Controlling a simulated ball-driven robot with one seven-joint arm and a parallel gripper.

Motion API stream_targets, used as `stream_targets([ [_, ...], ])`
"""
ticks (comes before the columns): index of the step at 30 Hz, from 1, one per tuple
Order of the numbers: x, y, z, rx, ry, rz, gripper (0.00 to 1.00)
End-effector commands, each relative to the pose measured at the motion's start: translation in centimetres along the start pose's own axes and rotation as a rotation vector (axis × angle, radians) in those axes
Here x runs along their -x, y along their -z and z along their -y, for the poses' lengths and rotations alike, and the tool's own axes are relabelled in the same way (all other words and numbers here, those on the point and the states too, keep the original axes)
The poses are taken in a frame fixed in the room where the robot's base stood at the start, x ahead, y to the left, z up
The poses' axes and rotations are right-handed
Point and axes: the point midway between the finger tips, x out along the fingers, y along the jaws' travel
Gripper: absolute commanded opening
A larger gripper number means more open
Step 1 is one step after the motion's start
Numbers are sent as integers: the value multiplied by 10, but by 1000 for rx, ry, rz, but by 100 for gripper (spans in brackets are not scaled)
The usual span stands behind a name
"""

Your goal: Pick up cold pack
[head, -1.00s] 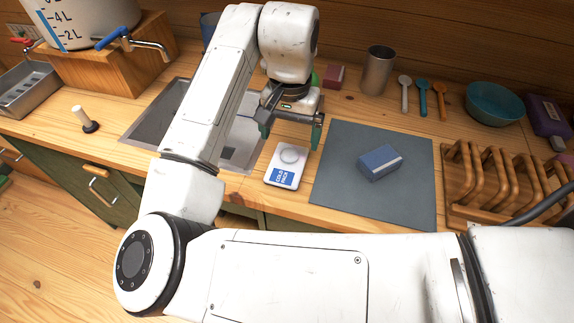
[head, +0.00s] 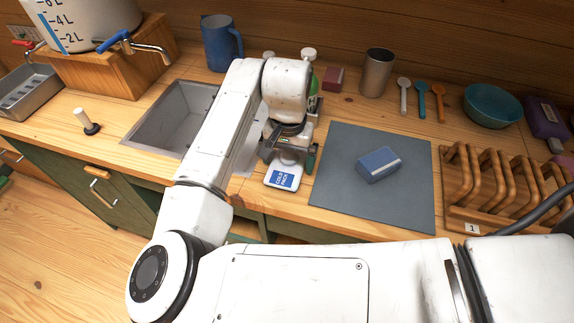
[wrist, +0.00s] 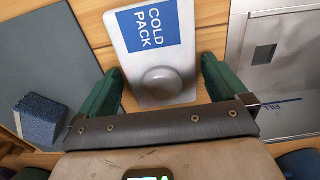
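The cold pack (head: 282,179) is a flat white pack with a blue label and a round raised knob. It lies on the wooden counter between the sink and the grey mat. In the wrist view the cold pack (wrist: 152,30) lies beyond and between my green fingertips, its knob at the near end. In the wrist view my gripper (wrist: 162,76) is open, a finger on either side of the knob, with gaps showing. I cannot tell its exact height above the counter.
The sink (head: 170,117) is left of the pack. A grey mat (head: 340,150) with a blue sponge (head: 379,164) lies to the right, then a wooden rack (head: 490,185). A blue jug (head: 221,43) and a metal cup (head: 377,72) stand behind.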

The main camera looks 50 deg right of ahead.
Motion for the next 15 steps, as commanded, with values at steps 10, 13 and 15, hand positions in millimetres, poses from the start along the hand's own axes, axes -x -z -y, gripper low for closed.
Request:
stream_targets([
  [10,0,0,0,0,0,0,66],
  [13,0,0,0,0,0,0,56],
  [15,0,0,0,0,0,0,49],
])
